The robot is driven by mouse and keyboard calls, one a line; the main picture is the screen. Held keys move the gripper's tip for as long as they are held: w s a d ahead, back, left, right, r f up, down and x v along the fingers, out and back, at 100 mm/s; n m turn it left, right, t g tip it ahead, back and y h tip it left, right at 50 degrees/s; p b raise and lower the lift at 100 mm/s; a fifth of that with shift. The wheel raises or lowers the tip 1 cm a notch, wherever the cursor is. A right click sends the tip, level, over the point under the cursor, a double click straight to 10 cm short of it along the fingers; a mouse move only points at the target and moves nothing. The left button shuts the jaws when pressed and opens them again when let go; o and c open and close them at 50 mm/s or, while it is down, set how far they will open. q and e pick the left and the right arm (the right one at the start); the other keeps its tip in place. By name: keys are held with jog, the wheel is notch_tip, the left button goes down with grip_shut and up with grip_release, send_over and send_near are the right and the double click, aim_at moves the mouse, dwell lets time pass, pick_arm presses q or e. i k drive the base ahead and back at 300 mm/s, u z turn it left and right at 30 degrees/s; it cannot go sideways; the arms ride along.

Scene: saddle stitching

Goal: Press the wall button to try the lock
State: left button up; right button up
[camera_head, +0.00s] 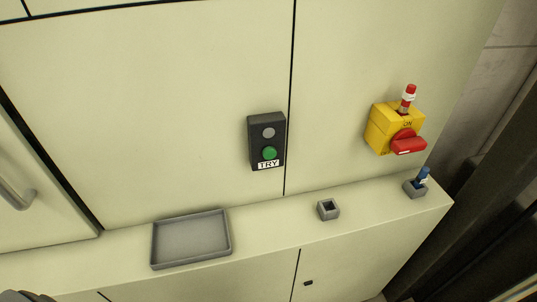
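The wall button is a green round button (269,153) on a black control box (253,143) on the pale cabinet wall. A white label reading TRY (269,165) sits under it, and a grey round lamp or button (268,132) sits above it. To the right, a yellow switch box (379,128) marked ON carries a red handle (408,146). A red and white cylinder (408,97) stands upright at the top of this box. Neither gripper's fingers show in the head view. Nothing covers the green button.
On the ledge below lie an empty grey tray (153,250), a small empty grey square holder (328,215), and another grey holder (414,190) with a blue piece (422,176) in it. A door handle (17,194) is at the far left. The wall around the button is clear.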

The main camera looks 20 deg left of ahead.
aim_at(268, 153)
jog(key=u, duration=0.5)
jog(key=k, duration=0.8)
jog(key=z, duration=1.2)
